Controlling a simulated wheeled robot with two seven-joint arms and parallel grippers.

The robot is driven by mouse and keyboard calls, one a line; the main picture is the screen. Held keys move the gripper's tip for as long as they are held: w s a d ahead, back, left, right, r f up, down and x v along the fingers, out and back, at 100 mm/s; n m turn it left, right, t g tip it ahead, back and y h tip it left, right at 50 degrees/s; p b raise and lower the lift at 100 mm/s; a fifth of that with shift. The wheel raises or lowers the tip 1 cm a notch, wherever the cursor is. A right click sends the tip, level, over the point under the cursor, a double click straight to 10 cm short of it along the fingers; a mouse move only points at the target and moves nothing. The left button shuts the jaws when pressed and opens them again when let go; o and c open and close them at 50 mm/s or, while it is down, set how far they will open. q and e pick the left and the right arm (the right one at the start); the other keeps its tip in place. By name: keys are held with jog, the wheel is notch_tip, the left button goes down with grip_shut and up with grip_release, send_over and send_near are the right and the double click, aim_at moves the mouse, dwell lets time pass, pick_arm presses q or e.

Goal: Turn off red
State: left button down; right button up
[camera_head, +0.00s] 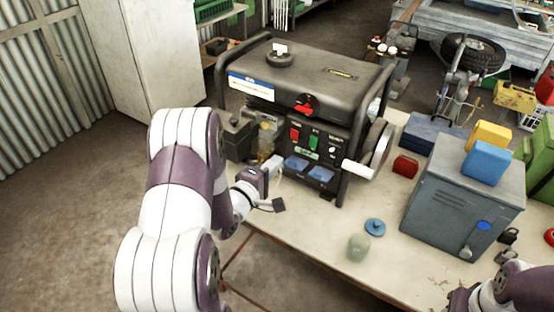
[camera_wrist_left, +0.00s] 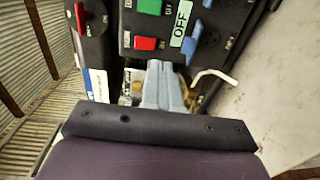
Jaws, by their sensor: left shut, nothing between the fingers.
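The red rocker switch (camera_head: 294,134) is on the front panel of a black generator (camera_head: 330,85), left of a green switch (camera_head: 313,141). A green OFF label (camera_head: 306,154) sits below them. In the left wrist view the red switch (camera_wrist_left: 145,43), the green switch (camera_wrist_left: 149,7) and the OFF label (camera_wrist_left: 181,22) show close up. My left gripper (camera_head: 279,160) is shut and empty in front of the panel's lower left. Its fingertips (camera_wrist_left: 160,64) appear just below the red switch in the wrist view; I cannot tell whether they touch the panel.
A red lever (camera_head: 304,108) is above the switches. A white crank handle (camera_head: 358,170) sticks out at the right. A blue lid (camera_head: 375,227), a pale jar (camera_head: 358,246) and a grey metal box (camera_head: 463,200) stand on the table (camera_head: 310,235). Part of my right arm shows at bottom right.

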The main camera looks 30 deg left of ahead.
pick_arm(q)
jog(key=s, duration=0.1)
jog(key=s+f, duration=0.1)
jog(key=s, duration=0.3)
jog(key=shift+s+a+f+b, duration=0.15)
jog(key=shift+s+f+b, duration=0.05)
jog(key=shift+f+b, duration=0.2)
pick_arm(e)
jog(key=shift+w+d+f, duration=0.1)
jog(key=shift+w+f, duration=0.7)
jog(key=shift+w, duration=0.1)
pick_arm(q)
jog(key=shift+s, duration=0.1)
pick_arm(e)
jog(key=shift+s, duration=0.1)
